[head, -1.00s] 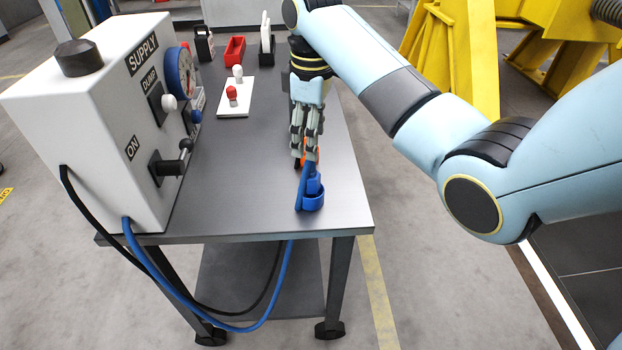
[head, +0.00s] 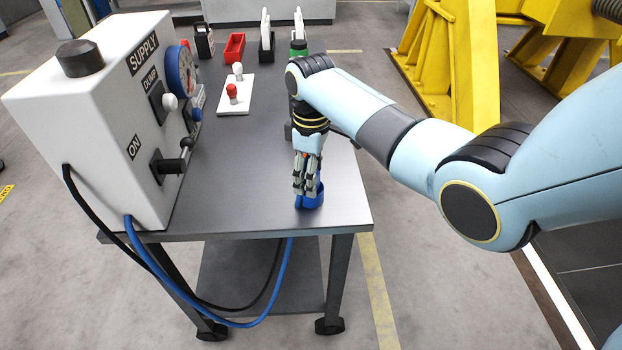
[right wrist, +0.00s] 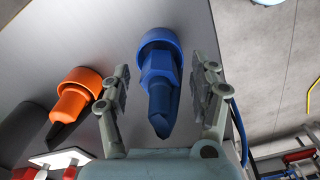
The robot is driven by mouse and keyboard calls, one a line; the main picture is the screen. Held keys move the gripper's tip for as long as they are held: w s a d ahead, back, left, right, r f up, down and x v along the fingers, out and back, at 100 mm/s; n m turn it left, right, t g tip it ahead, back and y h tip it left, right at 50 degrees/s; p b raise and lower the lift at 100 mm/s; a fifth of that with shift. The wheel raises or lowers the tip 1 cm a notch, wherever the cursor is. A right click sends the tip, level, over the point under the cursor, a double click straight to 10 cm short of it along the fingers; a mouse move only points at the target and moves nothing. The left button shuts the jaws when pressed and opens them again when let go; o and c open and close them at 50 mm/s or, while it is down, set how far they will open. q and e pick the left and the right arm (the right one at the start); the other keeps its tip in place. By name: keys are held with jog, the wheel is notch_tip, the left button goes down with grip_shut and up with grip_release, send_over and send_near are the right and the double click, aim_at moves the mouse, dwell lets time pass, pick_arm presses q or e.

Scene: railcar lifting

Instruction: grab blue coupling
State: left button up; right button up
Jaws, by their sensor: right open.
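In the right wrist view my right gripper (right wrist: 162,90) is open, with one finger on each side of the blue coupling. Gaps show between the fingers and the coupling. The blue hose hangs below the cart edge. My left gripper is not in view.
An orange coupling (right wrist: 72,103) stands beside the blue one. A white supply box (head: 90,130) with levers fills the cart's left side. A white plate with red and white knobs (head: 236,96) and a red bin (head: 234,47) stand farther back. A yellow frame (head: 450,60) is at right.

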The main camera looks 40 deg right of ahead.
grip_shut()
jog(key=shift+r, duration=0.1)
